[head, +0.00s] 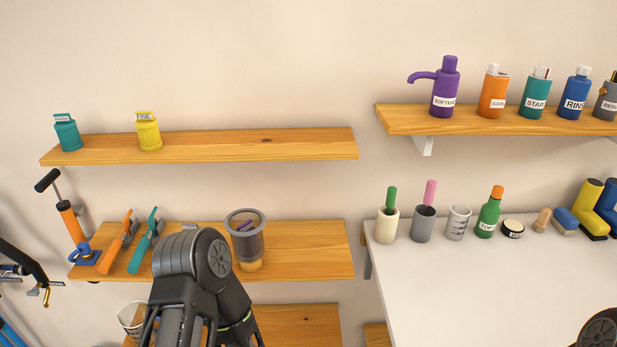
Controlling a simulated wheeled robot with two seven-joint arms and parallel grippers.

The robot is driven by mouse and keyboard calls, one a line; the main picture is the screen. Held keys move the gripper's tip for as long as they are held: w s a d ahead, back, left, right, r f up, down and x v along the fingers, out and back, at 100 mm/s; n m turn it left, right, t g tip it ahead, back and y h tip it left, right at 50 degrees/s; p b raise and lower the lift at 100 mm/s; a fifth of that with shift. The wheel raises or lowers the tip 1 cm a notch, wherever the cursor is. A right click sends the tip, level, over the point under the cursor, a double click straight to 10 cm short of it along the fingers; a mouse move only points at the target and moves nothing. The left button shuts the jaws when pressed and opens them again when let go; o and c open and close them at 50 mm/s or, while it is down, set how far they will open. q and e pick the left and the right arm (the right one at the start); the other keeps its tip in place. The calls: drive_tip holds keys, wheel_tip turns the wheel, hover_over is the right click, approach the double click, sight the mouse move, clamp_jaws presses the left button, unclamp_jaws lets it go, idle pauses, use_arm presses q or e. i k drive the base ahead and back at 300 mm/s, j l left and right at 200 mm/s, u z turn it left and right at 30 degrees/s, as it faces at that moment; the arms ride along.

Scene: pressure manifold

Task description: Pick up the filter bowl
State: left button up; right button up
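A clear grey bowl-like cup (244,247) with a dark rim and a yellowish lower part stands upright at the middle shelf on the left. It looks like the filter bowl, but no label confirms this. Small purple-dark marks show inside it. A dark jointed link of my own arm rises from the bottom just left of the cup, and it covers part of the shelf. I cannot tell whether this link touches the cup. Neither gripper's fingers show. Only a rounded piece of my other arm shows at the lower right corner.
The middle shelf (320,250) also holds a blue-and-orange pump (72,224) and orange (117,246) and teal (146,243) tools. A white beaker (131,316) sits lower left. The white table (460,290) at right is clear in front of its back row of items.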

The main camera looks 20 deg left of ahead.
sight(248, 247)
drive_tip(key=u, duration=2.7)
drive_tip(key=z, duration=1.6)
drive_tip(key=i+j, duration=0.15)
drive_tip(key=i, duration=0.2)
drive_tip(key=i+j, duration=0.15)
drive_tip(key=i, duration=0.2)
